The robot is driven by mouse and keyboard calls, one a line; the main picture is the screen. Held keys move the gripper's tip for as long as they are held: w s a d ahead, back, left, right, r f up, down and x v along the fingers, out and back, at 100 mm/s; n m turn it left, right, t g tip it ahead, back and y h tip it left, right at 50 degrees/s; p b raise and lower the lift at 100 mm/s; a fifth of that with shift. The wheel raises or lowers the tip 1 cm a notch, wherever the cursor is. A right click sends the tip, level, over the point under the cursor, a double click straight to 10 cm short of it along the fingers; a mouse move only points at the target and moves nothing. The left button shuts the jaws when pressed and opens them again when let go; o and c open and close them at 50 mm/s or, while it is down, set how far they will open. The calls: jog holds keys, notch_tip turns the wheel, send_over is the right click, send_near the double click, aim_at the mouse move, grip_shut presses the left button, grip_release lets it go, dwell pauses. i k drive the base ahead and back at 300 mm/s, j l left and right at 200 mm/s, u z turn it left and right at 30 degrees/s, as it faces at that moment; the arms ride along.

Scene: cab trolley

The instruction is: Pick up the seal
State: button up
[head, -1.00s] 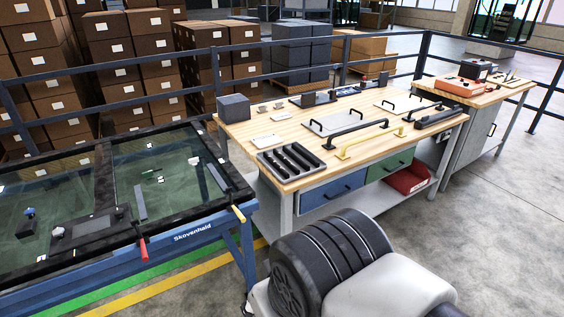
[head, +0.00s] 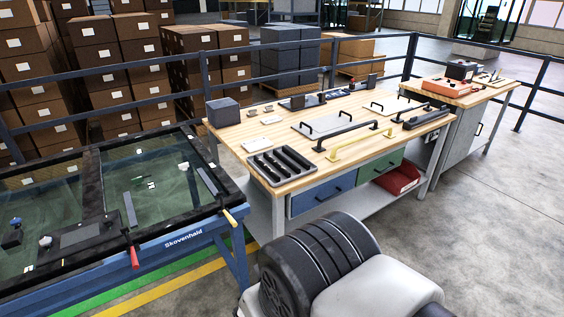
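No part is clearly identifiable as the seal. A dark grey tray (head: 296,178) with several long black strips lies at the near left corner of the wooden workbench (head: 237,144); I cannot tell whether a strip is the seal. A glazed frame with black edging lies on the blue trolley (head: 183,242) at the left. Small parts and a dark strip (head: 129,209) show on or through its glass. My gripper is out of view; only part of my arm shows at the bottom, and it hides the floor there.
The bench also holds a grey cube (head: 223,111), flat plates with black handles, a yellow handle (head: 360,141) and a black bar (head: 428,118). A red bin (head: 397,179) sits below. A second bench carries an orange case (head: 446,87). A railing runs behind; floor at right is clear.

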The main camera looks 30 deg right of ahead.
aim_at(280, 156)
jog(key=z, duration=0.25)
jog(key=i+l+z, duration=0.25)
jog(key=i+z, duration=0.2)
jog(key=i+l+z, duration=0.1)
jog(key=i+z, duration=0.35)
jog(key=i, duration=0.15)
jog(key=i+j+z, duration=0.1)
jog(key=i+z, duration=0.4)
jog(key=i+j, duration=0.15)
jog(key=i, duration=0.25)
jog(key=i+j, duration=0.15)
jog(key=i, duration=0.25)
